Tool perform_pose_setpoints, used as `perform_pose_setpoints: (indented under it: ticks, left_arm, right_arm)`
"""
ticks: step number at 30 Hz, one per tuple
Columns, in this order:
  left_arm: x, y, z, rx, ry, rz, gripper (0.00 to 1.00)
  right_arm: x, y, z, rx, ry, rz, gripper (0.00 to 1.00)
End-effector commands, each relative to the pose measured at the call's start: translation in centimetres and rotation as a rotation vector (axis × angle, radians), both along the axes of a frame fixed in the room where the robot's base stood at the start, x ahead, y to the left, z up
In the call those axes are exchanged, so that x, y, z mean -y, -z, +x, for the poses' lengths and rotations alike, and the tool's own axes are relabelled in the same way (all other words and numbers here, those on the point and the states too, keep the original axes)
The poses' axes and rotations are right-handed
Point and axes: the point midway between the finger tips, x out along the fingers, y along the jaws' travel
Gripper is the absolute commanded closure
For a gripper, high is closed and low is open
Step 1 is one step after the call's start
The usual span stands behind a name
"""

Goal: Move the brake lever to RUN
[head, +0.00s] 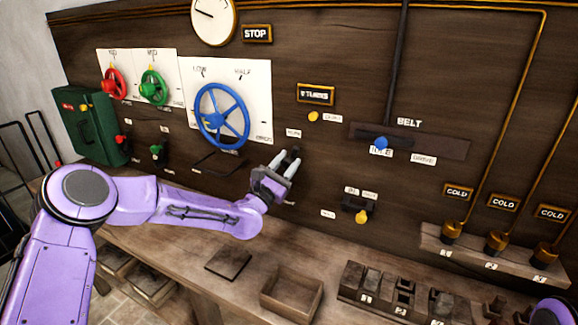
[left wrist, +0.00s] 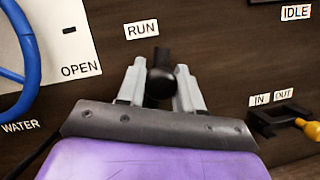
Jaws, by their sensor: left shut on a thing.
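The brake lever (left wrist: 160,82), a black round knob on a dark stem, shows in the left wrist view between the two grey fingers of my left gripper (left wrist: 162,88). The fingers are shut on the knob. A white RUN label (left wrist: 141,29) is on the panel above and left of the lever. In the head view my left gripper (head: 284,166) is at the panel, below the blue wheel's right side, and the dark lever (head: 296,151) shows just past its fingertips. The label below the lever is mostly hidden by the gripper. My right gripper is not in view.
The blue handwheel (head: 221,117) is up and left of the gripper. A yellow-knobbed lever (head: 361,216) marked IN and OUT is to the right and lower. The blue-knobbed BELT lever (head: 381,143) is further right. An open wooden box (head: 291,294) is on the bench below.

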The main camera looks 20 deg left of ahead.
Motion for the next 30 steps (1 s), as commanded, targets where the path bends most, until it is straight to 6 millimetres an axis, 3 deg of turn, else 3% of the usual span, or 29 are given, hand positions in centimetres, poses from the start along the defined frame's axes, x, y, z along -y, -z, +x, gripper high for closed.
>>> perform_pose_setpoints:
  ticks: [9, 10, 12, 22, 30]
  left_arm:
    - [-0.2, -0.2, 0.0, 0.002, -0.005, -0.008, 1.00]
    - [-0.2, -0.2, 0.1, 0.002, -0.005, -0.008, 0.58]
    - [-0.2, -0.2, 0.0, 0.002, -0.004, -0.008, 0.40]
    - [-0.3, 0.3, -0.4, 0.001, -0.004, -0.006, 0.40]
    - [-1.8, 2.6, -5.8, 0.002, -0.005, -0.010, 0.40]
  right_arm:
    - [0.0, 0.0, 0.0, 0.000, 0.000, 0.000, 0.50]
    - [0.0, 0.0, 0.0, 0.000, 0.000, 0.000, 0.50]
    - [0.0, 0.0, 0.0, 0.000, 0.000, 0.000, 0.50]
    - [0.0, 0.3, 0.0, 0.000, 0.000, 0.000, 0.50]
    - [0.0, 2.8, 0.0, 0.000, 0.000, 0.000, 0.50]
